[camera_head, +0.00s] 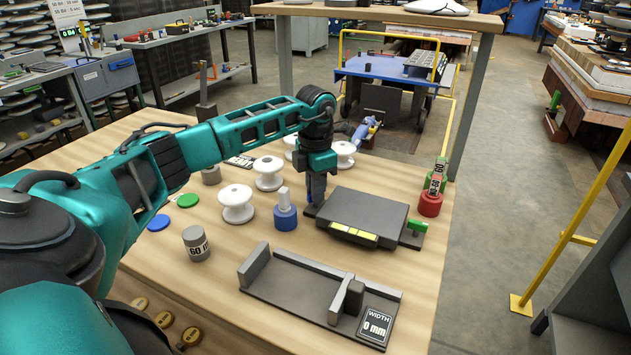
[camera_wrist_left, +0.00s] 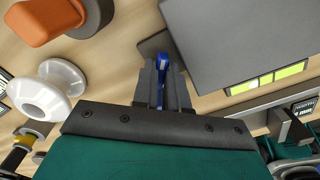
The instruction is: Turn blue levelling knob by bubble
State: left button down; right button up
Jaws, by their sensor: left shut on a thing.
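My left gripper (camera_head: 314,206) points straight down at the left corner of a flat dark grey device (camera_head: 365,212) on the wooden table. In the left wrist view its fingers (camera_wrist_left: 163,90) are closed around the blue knob (camera_wrist_left: 162,62), whose top shows between the fingertips. The fingers hide the knob in the head view. The device has a yellow-green display strip (camera_head: 354,231) on its front, also seen in the wrist view (camera_wrist_left: 265,80). A green knob (camera_head: 417,226) sits on a tab at its right side. My right gripper is not in view.
White spool insulators (camera_head: 237,203) stand left of the gripper, close to a blue-based post (camera_head: 285,214). A width gauge (camera_head: 318,290) lies in front. A red-based stack (camera_head: 431,192) stands right. The table's right front is clear.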

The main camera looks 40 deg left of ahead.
pick_arm(q)
jog(key=shift+r+n+p, duration=0.1)
jog(key=shift+n+p, duration=0.35)
jog(key=shift+n, duration=0.55)
jog(key=c, duration=1.4)
grip_release()
jog(key=shift+c, duration=0.2)
